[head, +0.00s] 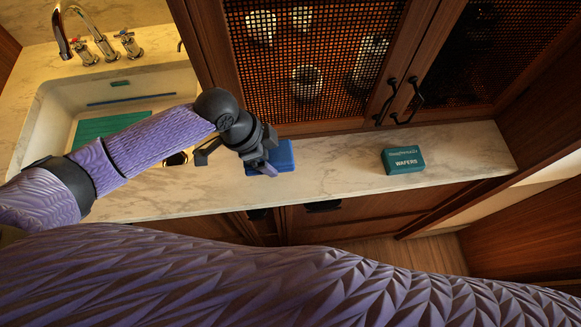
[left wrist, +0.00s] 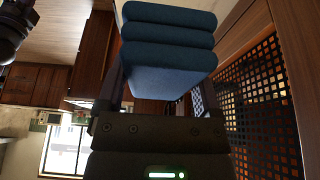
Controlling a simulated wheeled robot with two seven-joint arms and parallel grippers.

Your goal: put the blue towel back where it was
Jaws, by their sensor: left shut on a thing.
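The blue towel (head: 282,156) is folded into a thick block. In the head view it is at the counter's middle, below the mesh cabinet door, partly hidden by my gripper. My left gripper (head: 258,162) is shut on it. In the left wrist view the folded layers of the towel (left wrist: 168,45) stand out beyond my left gripper's fingers (left wrist: 155,95). I cannot tell whether the towel touches the counter. My right gripper is not in view.
The marble counter (head: 330,170) is bare between the towel and a teal wafers box (head: 403,161) at the right. A sink (head: 50,115) with a green board (head: 110,127) and a faucet (head: 75,40) is at the left. Mesh-door cabinets (head: 310,60) rise behind the counter.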

